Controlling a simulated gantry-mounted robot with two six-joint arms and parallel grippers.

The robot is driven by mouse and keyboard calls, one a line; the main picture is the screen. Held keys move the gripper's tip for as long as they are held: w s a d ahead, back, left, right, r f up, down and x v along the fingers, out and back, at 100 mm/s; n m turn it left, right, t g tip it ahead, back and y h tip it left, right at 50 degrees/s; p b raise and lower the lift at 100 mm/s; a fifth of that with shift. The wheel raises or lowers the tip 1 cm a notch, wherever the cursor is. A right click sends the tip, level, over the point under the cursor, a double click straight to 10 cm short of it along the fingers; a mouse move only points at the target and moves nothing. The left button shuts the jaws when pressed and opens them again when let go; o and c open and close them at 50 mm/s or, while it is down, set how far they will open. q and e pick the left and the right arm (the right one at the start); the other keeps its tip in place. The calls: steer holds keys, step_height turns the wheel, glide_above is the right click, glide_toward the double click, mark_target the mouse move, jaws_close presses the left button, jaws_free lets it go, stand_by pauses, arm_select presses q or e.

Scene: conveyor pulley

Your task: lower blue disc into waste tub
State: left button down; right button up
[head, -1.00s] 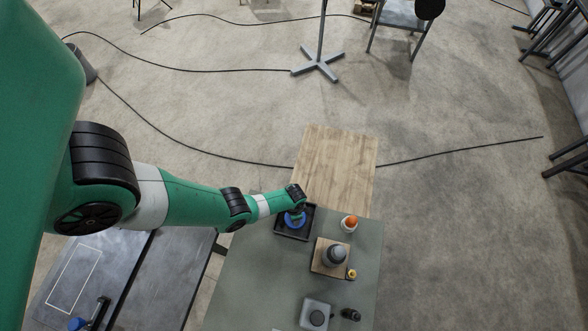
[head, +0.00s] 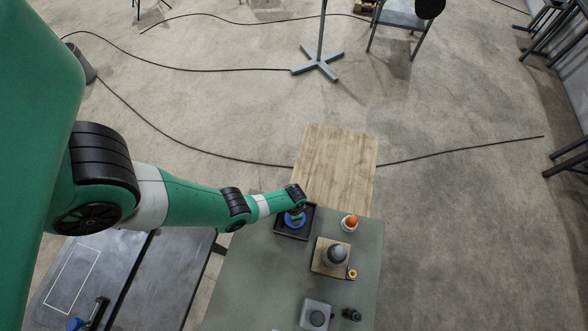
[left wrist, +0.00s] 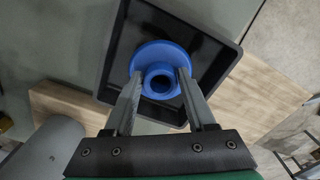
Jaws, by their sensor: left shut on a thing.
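The blue disc (head: 293,220) has a raised round hub with a hole, seen clearly in the left wrist view (left wrist: 160,54). My left gripper (left wrist: 160,75) is shut on the hub, with one finger on each side. The black square tub (head: 291,236) lies directly under the disc, and its dark inside shows around the disc in the left wrist view (left wrist: 207,50). The disc is within the outline of the tub. I cannot tell whether it touches the tub floor. My right gripper is in neither view.
The tub stands on a grey-green table (head: 250,270) by a wooden board (head: 335,165). A grey box (head: 315,315) stands nearer.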

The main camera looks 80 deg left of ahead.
arm_select(q)
steer(key=shift+f+b, duration=0.6)
steer(key=shift+f, duration=0.05)
stand_by(0.8)
steer(key=shift+c, duration=0.7)
jaws_free()
steer(key=shift+r, duration=0.1)
step_height(320, 180, up, 10)
steer(key=p, duration=1)
